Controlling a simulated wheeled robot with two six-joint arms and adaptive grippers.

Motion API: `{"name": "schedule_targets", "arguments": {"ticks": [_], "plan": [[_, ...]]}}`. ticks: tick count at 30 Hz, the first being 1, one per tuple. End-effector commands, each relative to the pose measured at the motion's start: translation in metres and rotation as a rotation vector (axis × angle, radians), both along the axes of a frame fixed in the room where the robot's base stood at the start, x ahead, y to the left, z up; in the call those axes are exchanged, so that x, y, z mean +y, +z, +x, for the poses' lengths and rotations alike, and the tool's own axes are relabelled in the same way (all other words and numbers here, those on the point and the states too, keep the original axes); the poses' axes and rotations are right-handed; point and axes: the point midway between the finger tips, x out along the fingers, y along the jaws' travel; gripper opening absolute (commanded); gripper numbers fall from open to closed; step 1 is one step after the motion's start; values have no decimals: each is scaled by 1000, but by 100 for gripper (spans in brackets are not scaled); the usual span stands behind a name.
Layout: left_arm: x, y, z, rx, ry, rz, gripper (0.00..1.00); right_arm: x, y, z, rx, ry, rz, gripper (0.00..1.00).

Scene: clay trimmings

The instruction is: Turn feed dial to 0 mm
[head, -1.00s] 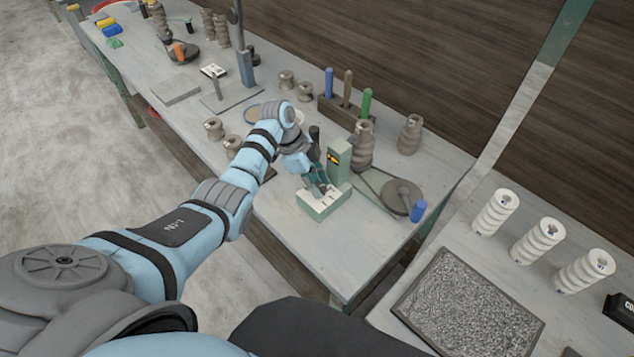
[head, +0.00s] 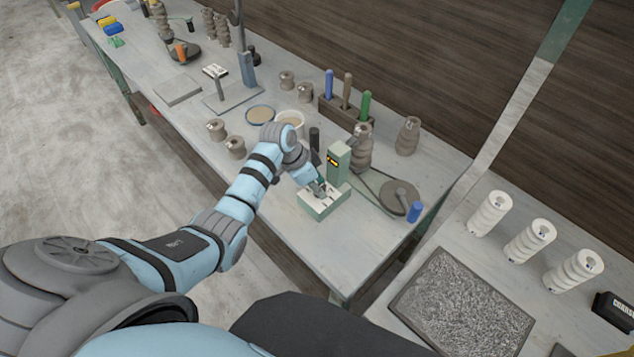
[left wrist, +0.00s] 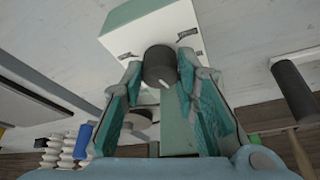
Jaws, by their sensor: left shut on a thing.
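The feed unit (head: 322,207) is a low green box with a white top at the near end of the long bench, with a green post behind it. The feed dial (left wrist: 160,66) is a dark round knob with a white pointer line, on the white panel (left wrist: 160,38) with small dark scale marks. The pointer slants toward the lower right in the left wrist view; the marks are too small to read. My left gripper (head: 319,189) is shut on the dial, one finger on each side (left wrist: 160,72). In the head view the gripper hides the dial. My right gripper is not in view.
A green post with a yellow-marked display (head: 338,162) stands close behind the unit. A dark disc (head: 397,196) and blue cylinder (head: 414,212) lie to its right. Clay pieces and a tool block (head: 345,118) stand farther back. The bench front is clear.

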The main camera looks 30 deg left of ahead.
Motion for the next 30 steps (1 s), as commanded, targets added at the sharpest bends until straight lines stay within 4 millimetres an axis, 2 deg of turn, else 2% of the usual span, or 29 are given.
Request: {"name": "schedule_targets", "arguments": {"ticks": [30], "plan": [[-6, 2, 0, -5, 961, -1, 0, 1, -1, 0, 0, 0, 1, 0]]}}
